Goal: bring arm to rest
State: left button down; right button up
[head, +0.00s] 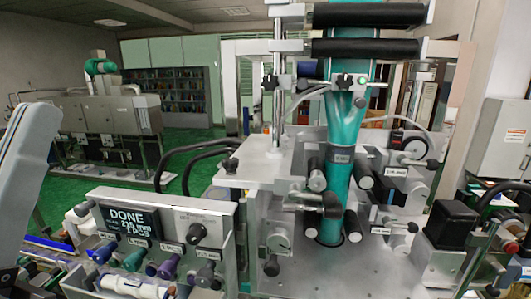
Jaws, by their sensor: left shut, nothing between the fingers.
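My left arm's pale grey link (30,150) comes in at the left edge and slopes down to the lower left corner. My left gripper (12,270) is only partly visible as a dark shape there, cut by the frame edge; it is shut and holds nothing. It is left of the control panel (180,232) and apart from the sleeve machine. My right gripper is not in view.
The sleeve applicator (250,165) fills the middle and right, with a teal sleeve (345,125) running down through black rollers (368,47). The panel's screen (130,219) reads DONE. A black box (452,222) stands at right. Green floor (75,195) is open behind.

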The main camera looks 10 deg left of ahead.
pick_arm(q)
notch_tip(320, 180, up, 20)
jog(key=w+g+p, duration=0.1)
jog(key=p, duration=2)
jog(key=shift+w+p, duration=0.3)
jog(key=shift+w, duration=0.05)
